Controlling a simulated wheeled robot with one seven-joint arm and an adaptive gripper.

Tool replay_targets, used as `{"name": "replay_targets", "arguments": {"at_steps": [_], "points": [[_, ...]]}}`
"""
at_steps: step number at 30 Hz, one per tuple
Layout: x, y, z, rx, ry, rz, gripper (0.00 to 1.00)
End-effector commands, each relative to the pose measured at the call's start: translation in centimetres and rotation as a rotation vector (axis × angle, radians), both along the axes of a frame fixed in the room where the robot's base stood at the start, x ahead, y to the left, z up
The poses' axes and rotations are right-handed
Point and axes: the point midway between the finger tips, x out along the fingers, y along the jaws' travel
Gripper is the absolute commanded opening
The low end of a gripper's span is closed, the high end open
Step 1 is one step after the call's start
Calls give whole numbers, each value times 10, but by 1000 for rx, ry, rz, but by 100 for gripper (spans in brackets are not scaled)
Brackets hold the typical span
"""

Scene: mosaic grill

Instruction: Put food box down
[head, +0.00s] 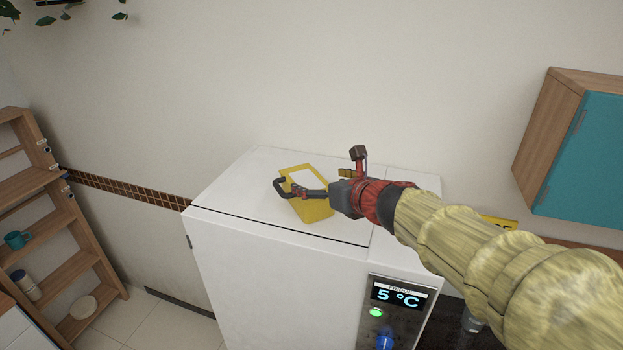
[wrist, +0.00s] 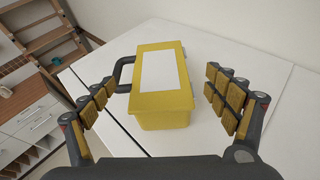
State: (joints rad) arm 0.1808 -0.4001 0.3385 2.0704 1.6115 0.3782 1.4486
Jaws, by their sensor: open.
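The food box is a yellow box with a white panel on its lid and a dark handle. In the head view the food box (head: 318,211) rests on top of the white fridge (head: 235,205). In the wrist view the food box (wrist: 163,118) lies between my spread fingers, with the handle on its left side. My gripper (head: 295,190) is open above the box, and part of the box is hidden behind it. In the wrist view my gripper (wrist: 160,98) shows gaps between both finger pads and the box walls.
The fridge front has a display panel (head: 398,297) reading 5 °C. A wooden shelf (head: 75,250) with a mug stands at the left. A teal wall cabinet (head: 580,155) hangs at the right. The fridge top left of the box is clear.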

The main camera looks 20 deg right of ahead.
Motion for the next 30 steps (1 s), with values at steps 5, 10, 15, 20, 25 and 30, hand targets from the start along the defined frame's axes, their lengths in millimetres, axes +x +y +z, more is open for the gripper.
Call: {"name": "replay_targets", "arguments": {"at_steps": [5,10,15,20,25,30], "points": [[-29,-7,13,-1,0,-2,87],[-43,-10,18,0,1,-1,87],[-48,-11,19,-4,1,3,87],[-63,9,16,-173,-16,125,87],[-119,53,-5,-720,-81,531,87],[-193,70,-44,-1349,-177,1045,87]]}}
